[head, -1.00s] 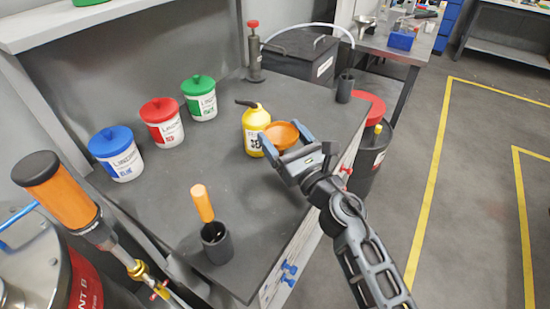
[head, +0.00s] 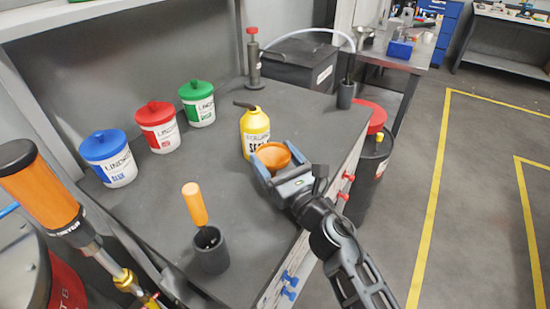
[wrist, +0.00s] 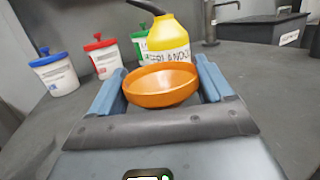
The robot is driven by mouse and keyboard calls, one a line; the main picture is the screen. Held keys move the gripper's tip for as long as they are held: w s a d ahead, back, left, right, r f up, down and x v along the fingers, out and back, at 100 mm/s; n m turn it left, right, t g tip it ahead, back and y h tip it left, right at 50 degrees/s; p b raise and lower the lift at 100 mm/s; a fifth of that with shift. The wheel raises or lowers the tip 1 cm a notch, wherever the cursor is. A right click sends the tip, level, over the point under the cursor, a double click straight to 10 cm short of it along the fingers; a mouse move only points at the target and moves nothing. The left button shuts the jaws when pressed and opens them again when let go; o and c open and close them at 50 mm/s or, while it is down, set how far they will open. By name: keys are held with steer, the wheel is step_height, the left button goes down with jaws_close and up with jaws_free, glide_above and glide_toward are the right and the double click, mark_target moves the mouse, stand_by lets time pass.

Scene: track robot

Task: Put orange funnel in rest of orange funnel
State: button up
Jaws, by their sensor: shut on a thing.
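The orange funnel (head: 271,156) is held between the blue fingers of my gripper (head: 277,160), above the dark workbench and just in front of a yellow bottle. In the wrist view the funnel's wide mouth (wrist: 160,84) faces up, with one finger of my gripper (wrist: 160,75) on each side. Its lower spout is hidden. I cannot tell for certain which thing is the funnel's rest. Another dark cup (head: 211,252) at the near edge holds an orange-handled tool (head: 195,205).
The yellow bottle (head: 255,130) stands close behind the funnel. Blue (head: 116,168), red (head: 161,136) and green (head: 201,111) lidded tubs line the back left. A dark pump (head: 254,65) stands at the far end. The bench's middle (head: 215,165) is clear.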

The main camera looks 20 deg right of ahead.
steer(key=o, duration=0.9)
steer(key=shift+s+r+p, duration=0.1)
steer(key=shift+s+p, duration=0.05)
steer(key=shift+p, duration=0.15)
steer(key=b+v, duration=0.2)
steer(key=v, duration=0.9)
steer(key=shift+s+d, duration=0.1)
steer(key=shift+s, duration=0.25)
steer(key=shift+s, duration=0.1)
